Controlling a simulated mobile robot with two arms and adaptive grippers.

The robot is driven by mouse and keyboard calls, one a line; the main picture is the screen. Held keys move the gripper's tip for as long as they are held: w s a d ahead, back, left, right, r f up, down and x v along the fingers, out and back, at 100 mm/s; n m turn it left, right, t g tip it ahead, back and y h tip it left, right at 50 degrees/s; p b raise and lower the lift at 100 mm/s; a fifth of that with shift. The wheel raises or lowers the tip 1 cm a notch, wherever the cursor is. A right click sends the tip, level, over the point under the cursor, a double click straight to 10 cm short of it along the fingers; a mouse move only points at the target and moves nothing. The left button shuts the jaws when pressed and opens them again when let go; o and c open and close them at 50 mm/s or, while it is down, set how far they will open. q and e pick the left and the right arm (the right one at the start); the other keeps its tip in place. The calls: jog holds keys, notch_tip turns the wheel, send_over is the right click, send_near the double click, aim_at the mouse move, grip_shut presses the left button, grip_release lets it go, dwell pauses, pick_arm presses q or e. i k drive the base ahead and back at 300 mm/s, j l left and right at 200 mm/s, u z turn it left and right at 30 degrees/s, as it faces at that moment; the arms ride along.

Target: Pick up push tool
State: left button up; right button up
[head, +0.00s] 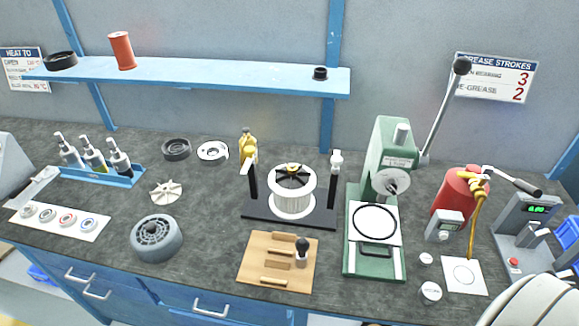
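A small tool with a round black knob and a pale metal body (301,257) stands upright at the right side of a wooden board (254,276) on the bench. It looks like the push tool, though no label shows on it. The board also holds several wooden strips. Nothing is touching the tool's knob. Neither of my grippers shows in the head view. A white rounded part at the bottom right corner looks like part of my own right arm.
A green press (391,150) with a long lever stands right of the board. A grey wheel (156,238) lies to the left. A red tank (461,195) stands at right. Bench front near the board is clear.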

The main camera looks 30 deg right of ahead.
aim_at(302, 244)
jog(key=z, duration=0.95)
jog(key=k+l+u, duration=0.6)
jog(key=k+u, duration=0.25)
jog(key=i, duration=0.6)
